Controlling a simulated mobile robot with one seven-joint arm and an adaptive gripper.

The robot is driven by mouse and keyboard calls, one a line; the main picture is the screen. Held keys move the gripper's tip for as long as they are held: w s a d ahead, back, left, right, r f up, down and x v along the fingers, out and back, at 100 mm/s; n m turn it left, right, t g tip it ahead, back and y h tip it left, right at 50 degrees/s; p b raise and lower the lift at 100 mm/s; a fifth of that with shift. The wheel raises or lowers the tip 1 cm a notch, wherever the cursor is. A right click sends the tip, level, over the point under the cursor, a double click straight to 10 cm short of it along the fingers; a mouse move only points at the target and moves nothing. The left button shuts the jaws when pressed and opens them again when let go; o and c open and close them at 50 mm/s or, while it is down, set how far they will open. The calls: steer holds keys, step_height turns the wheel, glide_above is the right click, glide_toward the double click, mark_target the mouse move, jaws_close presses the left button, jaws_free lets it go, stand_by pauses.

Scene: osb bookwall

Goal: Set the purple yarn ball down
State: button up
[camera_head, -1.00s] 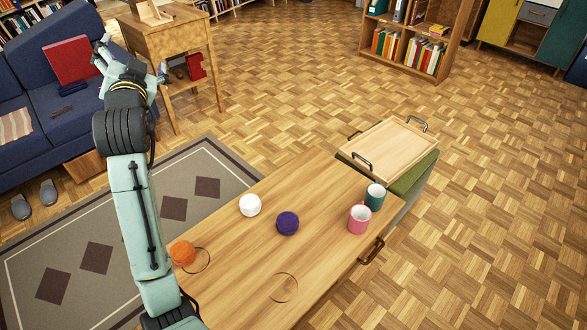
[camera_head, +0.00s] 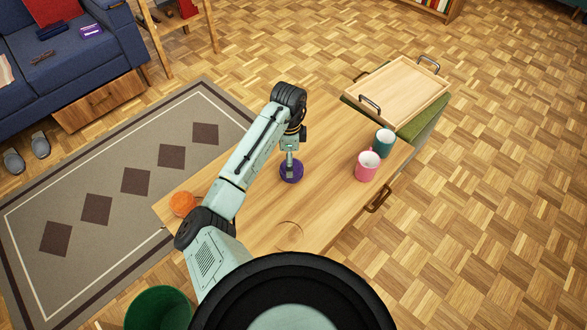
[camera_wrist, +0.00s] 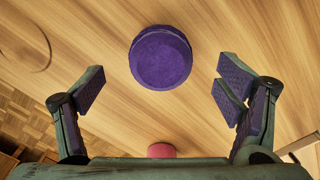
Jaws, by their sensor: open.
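The purple yarn ball (camera_head: 291,173) rests on the wooden table (camera_head: 330,190), near its middle. My gripper (camera_head: 290,156) points down at the ball from just above it. In the wrist view the ball (camera_wrist: 160,57) lies beyond and between the two spread fingers of my gripper (camera_wrist: 161,84), with a clear gap on both sides. The fingers are open and hold nothing. In the head view my gripper hides the top of the ball.
An orange ball (camera_head: 182,204) sits at the table's left end. A pink mug (camera_head: 367,166) and a green mug (camera_head: 384,143) stand at the right. A handled tray (camera_head: 400,88) lies beyond them. A thin ring mark (camera_head: 288,235) shows on bare tabletop in front.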

steer(key=f, duration=0.4)
steer(key=f+p, duration=0.1)
steer(key=f, duration=0.1)
steer(key=shift+d+f, duration=0.25)
steer(key=shift+f, duration=0.05)
steer(key=c, duration=1.4)
steer(key=shift+o, duration=0.2)
steer(key=shift+r, duration=0.15)
